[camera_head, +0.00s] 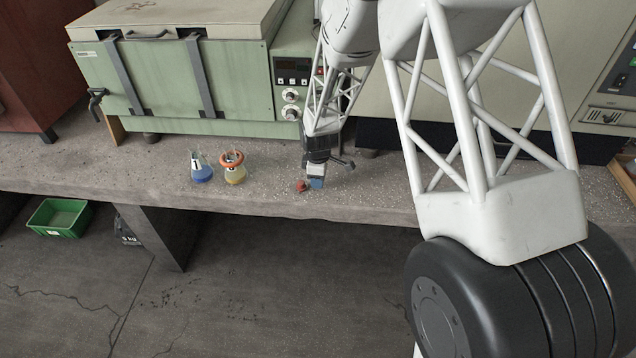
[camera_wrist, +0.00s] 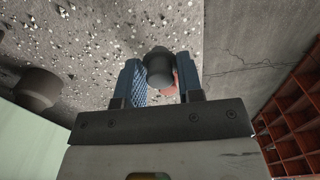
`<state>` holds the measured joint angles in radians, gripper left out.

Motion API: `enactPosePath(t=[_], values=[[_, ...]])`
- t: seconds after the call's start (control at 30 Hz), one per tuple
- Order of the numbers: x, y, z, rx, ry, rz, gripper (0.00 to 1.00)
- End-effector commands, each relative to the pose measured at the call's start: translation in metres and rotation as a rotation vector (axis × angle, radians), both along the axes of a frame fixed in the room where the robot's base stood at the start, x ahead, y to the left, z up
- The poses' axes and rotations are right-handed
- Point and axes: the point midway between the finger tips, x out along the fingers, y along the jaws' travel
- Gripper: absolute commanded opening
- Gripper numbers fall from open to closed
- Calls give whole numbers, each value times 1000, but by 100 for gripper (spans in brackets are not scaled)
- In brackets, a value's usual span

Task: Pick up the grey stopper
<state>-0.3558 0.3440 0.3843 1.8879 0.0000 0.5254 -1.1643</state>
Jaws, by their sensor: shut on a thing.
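The grey stopper (camera_wrist: 159,70) is dark and round, between the two blue fingers of my gripper (camera_wrist: 160,82) in the wrist view. My gripper is shut on it. In the head view my gripper (camera_head: 316,183) points down near the front edge of the concrete bench, and the stopper cannot be made out there. A small red thing (camera_head: 301,186) sits just left of the fingers. A reddish patch also shows beside the stopper in the wrist view, partly hidden by it and a finger.
A flask with blue liquid (camera_head: 202,173) and a flask with yellow liquid and an orange ring (camera_head: 235,174) stand to the left on the bench (camera_head: 110,165). A green oven (camera_head: 235,85) stands behind. A green crate (camera_head: 60,217) is on the floor.

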Motion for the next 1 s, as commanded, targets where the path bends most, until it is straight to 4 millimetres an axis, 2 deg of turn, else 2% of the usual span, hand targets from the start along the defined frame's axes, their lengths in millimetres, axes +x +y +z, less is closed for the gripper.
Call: enactPosePath(t=[0.03,0.7,1.0], values=[[0,0,8,1,-3,0,12],[-107,-39,17,0,0,0,12],[-140,-50,20,0,0,0,12]])
